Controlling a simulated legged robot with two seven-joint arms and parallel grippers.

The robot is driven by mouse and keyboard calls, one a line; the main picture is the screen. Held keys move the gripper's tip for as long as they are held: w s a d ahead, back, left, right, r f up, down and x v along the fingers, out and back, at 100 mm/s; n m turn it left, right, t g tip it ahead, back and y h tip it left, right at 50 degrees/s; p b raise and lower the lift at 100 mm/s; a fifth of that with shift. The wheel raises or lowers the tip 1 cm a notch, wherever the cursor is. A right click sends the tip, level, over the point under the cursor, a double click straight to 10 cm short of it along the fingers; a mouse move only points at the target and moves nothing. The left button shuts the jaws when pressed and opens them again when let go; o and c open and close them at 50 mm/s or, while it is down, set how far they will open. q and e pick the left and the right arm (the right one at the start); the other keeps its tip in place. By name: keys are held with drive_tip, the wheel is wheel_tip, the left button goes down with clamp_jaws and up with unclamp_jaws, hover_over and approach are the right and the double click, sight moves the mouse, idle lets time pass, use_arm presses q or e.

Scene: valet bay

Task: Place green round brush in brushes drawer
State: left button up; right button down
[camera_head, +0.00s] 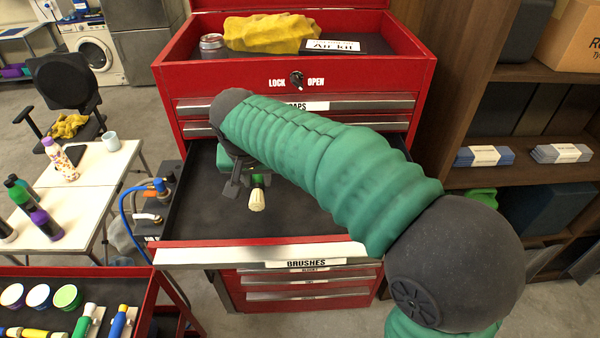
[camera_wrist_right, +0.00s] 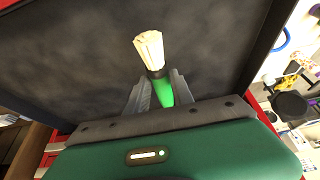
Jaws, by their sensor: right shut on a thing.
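The green round brush (camera_wrist_right: 158,68) has a green handle and pale cream bristles. My right gripper (camera_wrist_right: 160,92) is shut on its handle, with the bristles pointing away from the palm. In the head view the brush (camera_head: 257,197) shows below my right gripper (camera_head: 250,180), over the open brushes drawer (camera_head: 310,222). The drawer has a dark, bare floor and a front labelled BRUSHES. I cannot tell whether the brush touches the drawer floor. My right arm hides part of the drawer's right side. My left gripper is not in view.
The red cabinet's top tray (camera_head: 180,75) holds a yellow cloth (camera_head: 270,33), a jar (camera_head: 212,43) and a sign. A red tray (camera_head: 140,325) with brushes and pots stands front left. A white table (camera_head: 100,180) with bottles is left; wooden shelves (camera_head: 480,90) are right.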

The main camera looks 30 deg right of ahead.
drive_tip(key=d, duration=0.2)
drive_tip(key=w+d+p, duration=0.1)
drive_tip(key=d, duration=0.2)
drive_tip(key=d+p, duration=0.1)
drive_tip(key=d, duration=0.2)
drive_tip(key=shift+w+f, duration=0.3)
drive_tip(key=shift+w, duration=0.05)
drive_tip(key=d, duration=0.2)
drive_tip(key=d+f+p, duration=0.1)
drive_tip(key=d, duration=0.2)
drive_tip(key=shift+w+d, duration=0.1)
wheel_tip(320, 180, down, 3)
drive_tip(key=shift+p, duration=0.35)
drive_tip(key=shift+a+f, duration=0.2)
drive_tip(key=shift+a, duration=0.55)
drive_tip(key=shift+a+f, duration=0.1)
drive_tip(key=c, duration=1.5)
unclamp_jaws()
drive_tip(key=o, duration=0.4)
drive_tip(key=shift+d, duration=0.55)
drive_tip(key=shift+a+r, duration=0.1)
drive_tip(key=shift+r, duration=0.15)
drive_tip(key=b+v, duration=0.1)
drive_tip(key=v, duration=1.1)
